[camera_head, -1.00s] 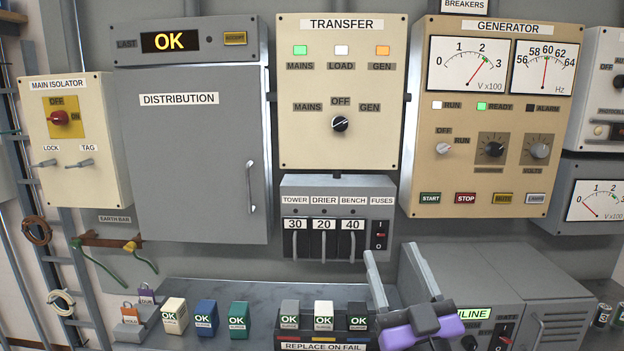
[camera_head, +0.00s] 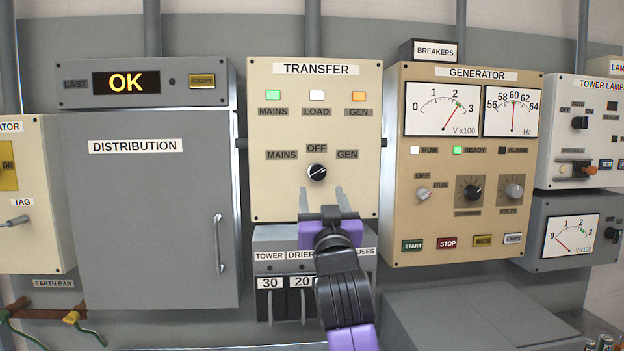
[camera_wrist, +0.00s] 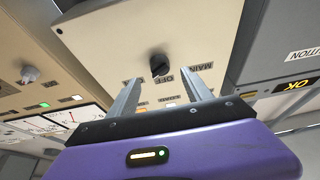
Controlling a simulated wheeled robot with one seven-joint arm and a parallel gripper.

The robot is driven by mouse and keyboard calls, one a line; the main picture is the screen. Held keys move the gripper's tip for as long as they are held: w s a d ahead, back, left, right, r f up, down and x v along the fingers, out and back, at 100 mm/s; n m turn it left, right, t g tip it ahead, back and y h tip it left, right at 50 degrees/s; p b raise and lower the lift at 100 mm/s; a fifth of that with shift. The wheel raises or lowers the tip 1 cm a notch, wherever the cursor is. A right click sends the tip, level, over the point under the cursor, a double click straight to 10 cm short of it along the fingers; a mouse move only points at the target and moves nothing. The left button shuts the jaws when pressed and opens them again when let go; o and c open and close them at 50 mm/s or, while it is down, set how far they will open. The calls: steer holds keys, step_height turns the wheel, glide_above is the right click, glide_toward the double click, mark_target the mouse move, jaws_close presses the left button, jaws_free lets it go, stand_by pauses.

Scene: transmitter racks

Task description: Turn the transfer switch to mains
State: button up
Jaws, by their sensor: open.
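The transfer switch is a round black knob (camera_head: 317,172) on the cream TRANSFER panel (camera_head: 264,205), below the labels MAINS at left, OFF at top and GEN at right. A pale line across it slants from lower left to upper right, towards the GEN side. My gripper (camera_head: 322,196) is open and empty, its two fingers pointing up just below the knob in the head view. In the wrist view the knob (camera_wrist: 159,65) shows upside down beyond and between the fingertips (camera_wrist: 166,82), apart from them. The green MAINS lamp (camera_head: 273,95) and orange GEN lamp (camera_head: 359,96) look lit.
The grey DISTRIBUTION cabinet (camera_head: 150,220) with a door handle (camera_head: 218,245) stands left. The GENERATOR panel (camera_head: 440,165) stands right, with knobs and buttons. Fuse handles (camera_head: 271,300) sit below the TRANSFER panel, partly hidden by my arm. The panel face around the knob is clear.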

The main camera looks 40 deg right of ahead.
mark_target(318, 175)
steer(key=p+x, duration=0.1)
steer(key=x, duration=0.6)
steer(key=shift+p, duration=0.3)
steer(key=shift+d, duration=0.1)
jaws_close()
